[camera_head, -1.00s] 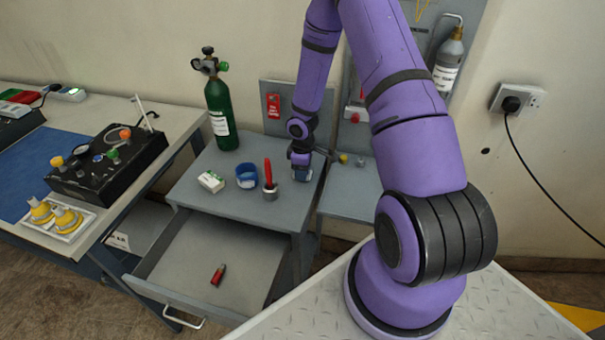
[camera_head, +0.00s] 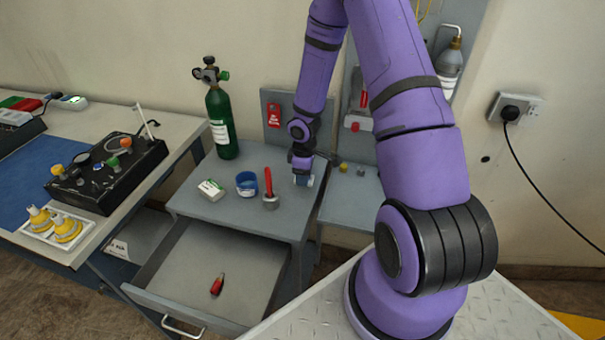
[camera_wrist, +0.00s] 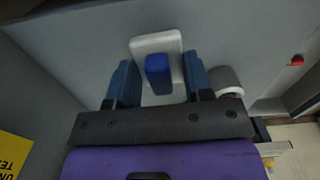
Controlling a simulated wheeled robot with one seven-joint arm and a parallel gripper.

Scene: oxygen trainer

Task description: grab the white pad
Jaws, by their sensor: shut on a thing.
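The white pad (camera_wrist: 143,44) shows in the wrist view as a rounded white plate with a blue block (camera_wrist: 158,75) on it, between my two blue-grey fingers. My gripper (camera_wrist: 165,85) is shut on the pad, with the fingers at its left and right sides. In the head view my gripper (camera_head: 303,178) points down at the right part of the grey cabinet top (camera_head: 230,215). The pad is only a small pale patch there, mostly hidden by the fingers. Whether it touches the top, I cannot tell.
A red-handled tool (camera_head: 269,186), a blue ring-like item (camera_head: 246,184) and a white box (camera_head: 211,190) stand left of my gripper. A green cylinder (camera_head: 221,125) stands behind. The drawer (camera_head: 205,265) is open, with a red item (camera_head: 217,286) inside.

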